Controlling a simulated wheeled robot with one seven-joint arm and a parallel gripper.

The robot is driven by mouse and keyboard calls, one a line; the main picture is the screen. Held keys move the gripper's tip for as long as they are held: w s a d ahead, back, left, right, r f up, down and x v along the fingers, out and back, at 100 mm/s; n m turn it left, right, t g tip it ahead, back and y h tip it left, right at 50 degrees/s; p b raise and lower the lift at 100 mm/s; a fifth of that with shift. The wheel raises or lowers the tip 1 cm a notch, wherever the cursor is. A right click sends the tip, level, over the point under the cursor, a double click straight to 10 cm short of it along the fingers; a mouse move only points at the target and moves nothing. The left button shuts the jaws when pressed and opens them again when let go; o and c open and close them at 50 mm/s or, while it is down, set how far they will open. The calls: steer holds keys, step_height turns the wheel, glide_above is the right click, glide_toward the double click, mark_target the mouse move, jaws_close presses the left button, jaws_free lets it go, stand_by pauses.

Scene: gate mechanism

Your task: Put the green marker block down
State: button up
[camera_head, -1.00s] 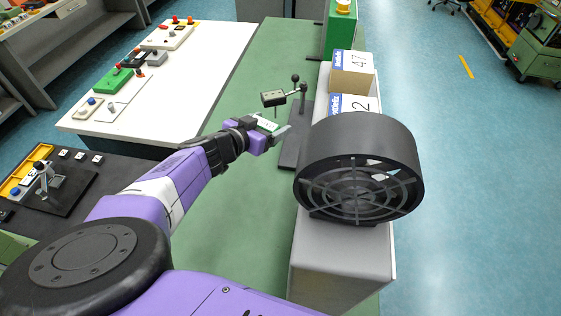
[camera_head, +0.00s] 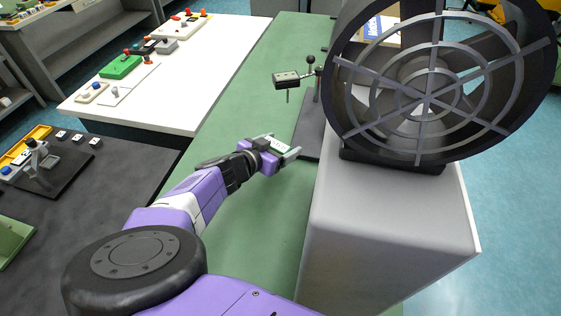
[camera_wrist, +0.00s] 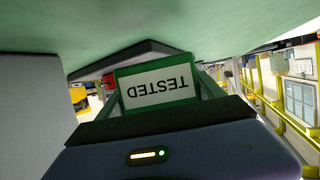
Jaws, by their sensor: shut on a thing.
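The green marker block (camera_wrist: 155,83) is between my gripper's fingers in the wrist view, with a white label reading "TESTED" upside down. In the head view the block (camera_head: 276,148) shows as a small white and green piece in the jaws. My gripper (camera_head: 284,147) is shut on it, over the green bench top (camera_head: 240,110), left of the dark base plate. I cannot tell whether the block touches the bench top.
A large black fan (camera_head: 430,90) stands on a grey housing (camera_head: 390,220) to the right. A clamp lever with a dark head (camera_head: 287,80) rises behind my gripper from the dark plate (camera_head: 307,130). The bench is clear in front and to the left.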

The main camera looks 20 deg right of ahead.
steer(key=shift+f+b, duration=2)
steer(key=shift+f, duration=0.25)
steer(key=shift+r, duration=0.15)
steer(key=o, duration=1.4)
